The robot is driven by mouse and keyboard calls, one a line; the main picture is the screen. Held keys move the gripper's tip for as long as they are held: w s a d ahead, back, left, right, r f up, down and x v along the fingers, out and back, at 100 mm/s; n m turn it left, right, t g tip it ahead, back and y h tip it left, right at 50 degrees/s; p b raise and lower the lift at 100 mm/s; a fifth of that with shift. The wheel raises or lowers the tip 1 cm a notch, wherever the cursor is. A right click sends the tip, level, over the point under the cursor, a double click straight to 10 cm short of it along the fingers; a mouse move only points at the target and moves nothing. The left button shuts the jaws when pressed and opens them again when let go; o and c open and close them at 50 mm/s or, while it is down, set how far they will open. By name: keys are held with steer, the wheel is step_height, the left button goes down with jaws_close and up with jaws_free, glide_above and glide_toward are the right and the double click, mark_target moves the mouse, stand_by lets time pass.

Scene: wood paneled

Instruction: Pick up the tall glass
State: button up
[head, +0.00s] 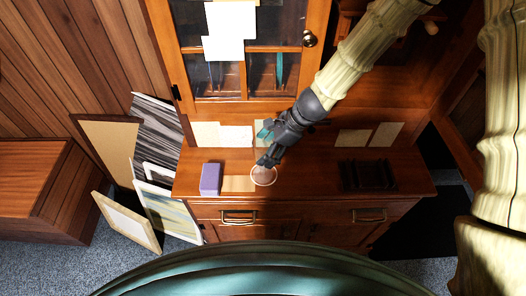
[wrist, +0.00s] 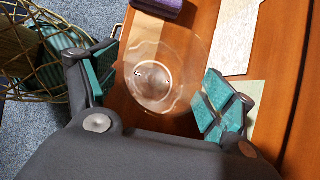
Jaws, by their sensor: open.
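The tall glass (wrist: 152,82) is clear and stands on the wooden cabinet top. In the wrist view I look down into it, with its round base showing through. In the head view its round rim (head: 263,175) shows near the cabinet's front edge. My gripper (wrist: 155,88) is open, with one teal-padded finger on each side of the glass. A small gap shows on both sides, and I cannot tell whether either finger touches it. In the head view my gripper (head: 268,160) reaches down over the back of the glass and hides part of it.
A purple box (head: 210,179) stands left of the glass on the cabinet top (head: 310,180). A dark rack (head: 368,176) stands to the right. Papers (head: 236,136) lie behind, below a glazed door (head: 245,70). Leaning frames (head: 126,222) stand left on the floor. A wire basket (wrist: 45,50) shows in the wrist view.

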steer(key=shift+x, duration=0.9)
steer(key=c, duration=1.3)
